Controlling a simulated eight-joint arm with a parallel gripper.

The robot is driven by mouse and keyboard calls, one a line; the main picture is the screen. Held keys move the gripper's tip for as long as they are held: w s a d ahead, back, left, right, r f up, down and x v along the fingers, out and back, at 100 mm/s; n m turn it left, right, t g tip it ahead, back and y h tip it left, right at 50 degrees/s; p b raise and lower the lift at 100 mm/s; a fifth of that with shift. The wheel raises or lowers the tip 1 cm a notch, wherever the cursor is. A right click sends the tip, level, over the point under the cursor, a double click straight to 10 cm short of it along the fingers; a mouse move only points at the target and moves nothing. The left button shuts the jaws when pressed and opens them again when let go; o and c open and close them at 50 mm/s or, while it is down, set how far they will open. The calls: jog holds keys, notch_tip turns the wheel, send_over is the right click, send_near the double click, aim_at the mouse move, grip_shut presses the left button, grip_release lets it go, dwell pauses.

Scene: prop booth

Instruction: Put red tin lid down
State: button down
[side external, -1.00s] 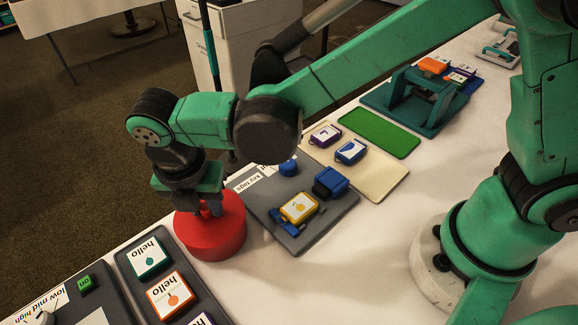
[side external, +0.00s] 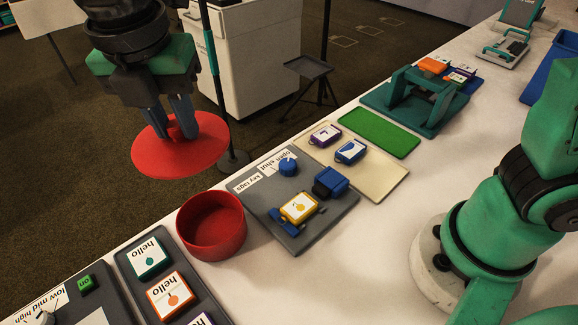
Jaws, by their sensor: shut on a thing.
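The red tin lid (side external: 155,155) is a flat red disc, held in the air in the upper left of the side external view. My gripper (side external: 181,128) is shut on its knob from above. The fingers hide part of the lid's middle. The red tin (side external: 212,240) stands on the white table, open at the top, and looks empty inside. The lid appears apart from the tin, up and to the left of it in the picture.
Right of the tin lies a grey board (side external: 258,205) with a yellow tag and blue parts. Below left is a dark tray (side external: 186,287) of hello cards. A cream mat (side external: 375,182) and a green mat (side external: 380,132) lie farther right. Bare table (side external: 300,285) shows in front.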

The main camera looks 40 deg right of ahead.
notch_tip(320, 180, up, 5)
jog(key=shift+s+a+r, duration=0.1)
jog(key=shift+s+r, duration=0.05)
jog(key=shift+s, duration=0.15)
jog(key=s+f, duration=0.1)
jog(key=s, duration=0.5)
send_over(274, 289)
notch_tip(274, 289, down, 3)
jog(key=f, duration=1.5)
jog(key=shift+s+a+f, duration=0.1)
jog(key=shift+s+a, duration=0.05)
jog(key=shift+a, duration=0.1)
jog(key=shift+f, duration=2.35)
jog(key=shift+f, duration=0.1)
jog(key=c, duration=0.7)
grip_release()
jog(key=shift+o, duration=0.2)
